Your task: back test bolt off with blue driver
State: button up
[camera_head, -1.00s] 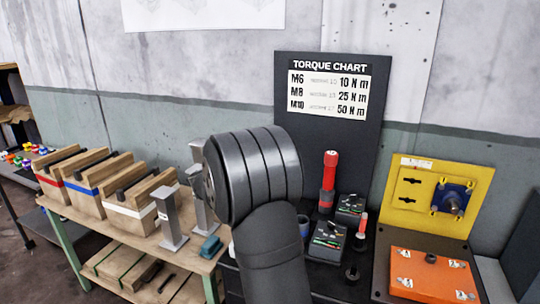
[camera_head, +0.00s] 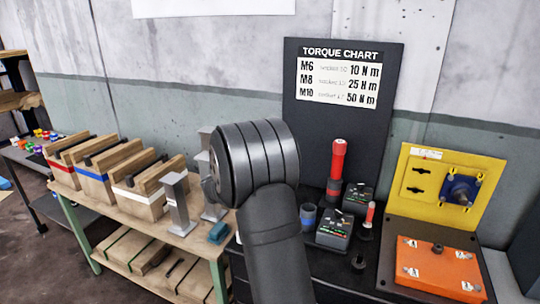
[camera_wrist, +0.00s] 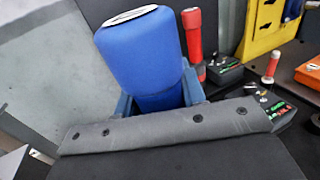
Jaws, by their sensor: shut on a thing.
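The blue driver (camera_wrist: 145,55) stands up out of my gripper (camera_wrist: 160,100) in the wrist view. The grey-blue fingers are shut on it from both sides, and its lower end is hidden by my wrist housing. In the head view my arm hides the gripper and the driver. A blue block with a grey stud (camera_head: 461,193) sits on an upright yellow panel at right. An orange plate (camera_head: 430,270) below it carries a small dark bolt head (camera_head: 437,248) and numbered white labels. I cannot tell which of these is the test bolt.
A red driver (camera_head: 337,165) stands on the black bench beside an open blue cup (camera_head: 308,215). Two dark torque testers (camera_head: 334,229) and a small red-handled tool (camera_head: 369,216) are close by. Grey posts (camera_head: 178,205) and wooden racks (camera_head: 138,195) stand left. A torque chart (camera_head: 340,75) rises behind.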

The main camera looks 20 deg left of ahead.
jog(key=shift+f, duration=1.35)
dwell(1.6)
jog(key=shift+r, duration=0.15)
dwell(0.4)
jog(key=shift+r, duration=2.6)
